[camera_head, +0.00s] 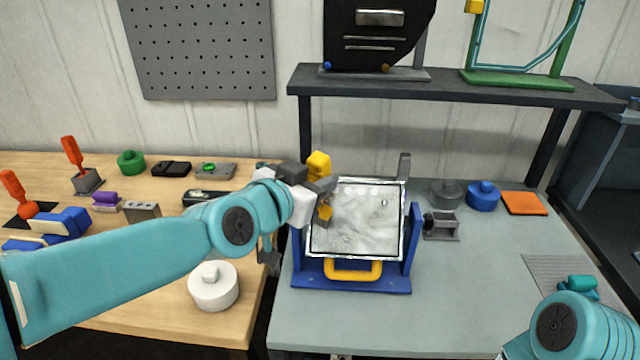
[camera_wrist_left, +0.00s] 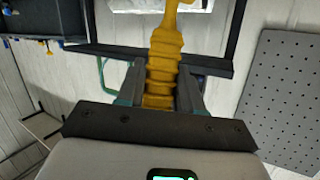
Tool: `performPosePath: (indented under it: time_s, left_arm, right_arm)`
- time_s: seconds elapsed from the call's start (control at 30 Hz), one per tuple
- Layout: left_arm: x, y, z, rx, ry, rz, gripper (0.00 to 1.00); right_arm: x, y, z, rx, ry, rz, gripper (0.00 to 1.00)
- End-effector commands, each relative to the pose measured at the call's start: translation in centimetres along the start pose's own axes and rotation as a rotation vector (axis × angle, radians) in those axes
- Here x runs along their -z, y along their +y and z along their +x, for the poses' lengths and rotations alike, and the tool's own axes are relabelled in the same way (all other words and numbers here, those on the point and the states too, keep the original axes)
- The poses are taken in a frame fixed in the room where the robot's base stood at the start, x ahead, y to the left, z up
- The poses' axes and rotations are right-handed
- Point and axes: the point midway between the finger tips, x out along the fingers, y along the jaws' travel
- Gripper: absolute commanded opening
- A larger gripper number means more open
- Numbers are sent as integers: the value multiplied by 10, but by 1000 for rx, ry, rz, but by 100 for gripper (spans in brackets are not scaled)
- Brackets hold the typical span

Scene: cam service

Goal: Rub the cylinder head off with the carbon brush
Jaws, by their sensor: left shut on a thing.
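The cylinder head (camera_head: 358,222) shows as a silvery, smeared flat face with a bright rim, tilted up in a blue stand (camera_head: 412,235) with a yellow handle (camera_head: 353,270). My left gripper (camera_head: 322,194) is at the face's left edge, shut on the yellow carbon brush (camera_head: 318,163). In the left wrist view, the brush's ribbed handle (camera_wrist_left: 163,72) lies between the two fingers, and its far end overlaps the pale face at the top edge. I cannot tell whether the bristles touch the face. My right arm shows at the lower right, its gripper out of sight.
A small grey clamp (camera_head: 441,226), a blue round pot (camera_head: 483,196) and an orange cloth (camera_head: 524,203) lie to the right. A white round container (camera_head: 213,286) is on the wooden table.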

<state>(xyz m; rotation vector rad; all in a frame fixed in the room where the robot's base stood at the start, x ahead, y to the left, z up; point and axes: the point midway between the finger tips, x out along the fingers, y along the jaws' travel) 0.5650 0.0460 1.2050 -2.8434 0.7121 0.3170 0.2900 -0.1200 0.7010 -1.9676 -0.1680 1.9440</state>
Motion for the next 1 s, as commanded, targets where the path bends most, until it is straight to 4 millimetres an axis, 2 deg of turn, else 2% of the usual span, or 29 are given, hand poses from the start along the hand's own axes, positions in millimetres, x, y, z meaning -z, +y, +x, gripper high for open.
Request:
performPosePath:
  time_s: [0.43,0.73,1.0]
  left_arm:
    - [1,2,1,-1,0,0,0]
    - [0,26,6,-3,-2,0,0]
    - [-6,47,12,-1,0,0,0]
  right_arm:
    - [0,-1,-2,0,0,0,43]
    - [0,-10,-27,0,0,0,43]
    - [-1,-13,-36,0,0,0,43]
